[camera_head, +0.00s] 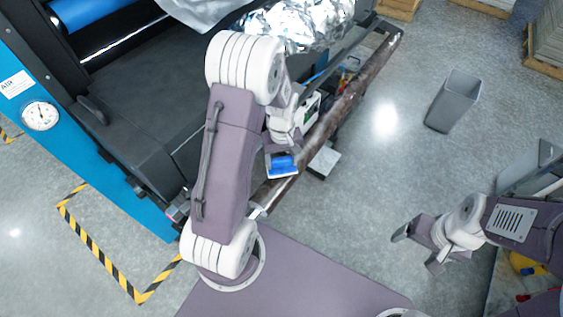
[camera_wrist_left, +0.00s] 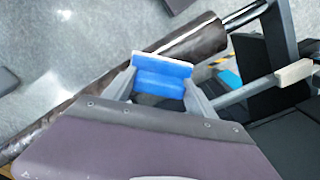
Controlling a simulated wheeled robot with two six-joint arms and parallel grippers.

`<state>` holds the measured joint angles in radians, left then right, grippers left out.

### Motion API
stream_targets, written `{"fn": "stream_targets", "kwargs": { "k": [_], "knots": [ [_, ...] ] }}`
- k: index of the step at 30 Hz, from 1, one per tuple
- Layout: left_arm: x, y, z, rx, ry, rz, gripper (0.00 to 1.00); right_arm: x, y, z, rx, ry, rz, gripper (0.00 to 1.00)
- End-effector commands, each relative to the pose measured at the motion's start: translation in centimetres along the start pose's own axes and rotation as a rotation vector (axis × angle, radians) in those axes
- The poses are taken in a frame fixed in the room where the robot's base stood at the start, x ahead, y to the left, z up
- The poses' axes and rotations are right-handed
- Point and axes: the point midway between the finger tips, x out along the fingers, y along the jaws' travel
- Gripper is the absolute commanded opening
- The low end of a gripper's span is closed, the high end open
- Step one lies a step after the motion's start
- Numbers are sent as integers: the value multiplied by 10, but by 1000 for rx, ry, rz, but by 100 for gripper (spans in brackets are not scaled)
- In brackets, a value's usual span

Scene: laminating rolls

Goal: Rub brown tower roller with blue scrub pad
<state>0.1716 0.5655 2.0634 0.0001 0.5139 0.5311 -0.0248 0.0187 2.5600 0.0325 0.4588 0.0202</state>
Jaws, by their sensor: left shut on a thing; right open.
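The brown tower roller (camera_head: 350,98) is a long dark bar running diagonally along the front of the machine. It also crosses the left wrist view (camera_wrist_left: 197,42), ending in a thinner metal shaft at upper right. My left gripper (camera_head: 281,156) is shut on the blue scrub pad (camera_head: 284,167), which has a white face layer. In the left wrist view the pad (camera_wrist_left: 163,72) sits between both fingers, its white edge overlapping the roller. I cannot tell whether they touch. My right gripper (camera_head: 416,251) is open and empty above the floor, well away from the roller.
The dark laminating machine (camera_head: 140,85) with a blue side panel and gauge (camera_head: 41,116) fills the left. Crumpled silver film (camera_head: 300,22) lies behind my left arm. A grey bin (camera_head: 454,100) stands on open floor at right. Yellow-black tape (camera_head: 88,238) marks the floor at left.

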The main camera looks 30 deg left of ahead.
Motion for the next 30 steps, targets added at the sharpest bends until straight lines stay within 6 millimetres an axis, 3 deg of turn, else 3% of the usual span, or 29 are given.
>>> {"fn": "stream_targets", "kwargs": {
  "k": [1, 14, 30],
  "knots": [
    [-9, 0, -1, 0, 0, 0, 14, -9, 0, -1, 0, 0, 0, 81],
    [-46, 1, -6, 4, 1, 1, 14, -42, -1, -4, 0, 0, 0, 81],
    [-47, 1, -7, 5, 1, 1, 14, -42, -1, -4, 0, 0, 0, 81]
  ]
}}
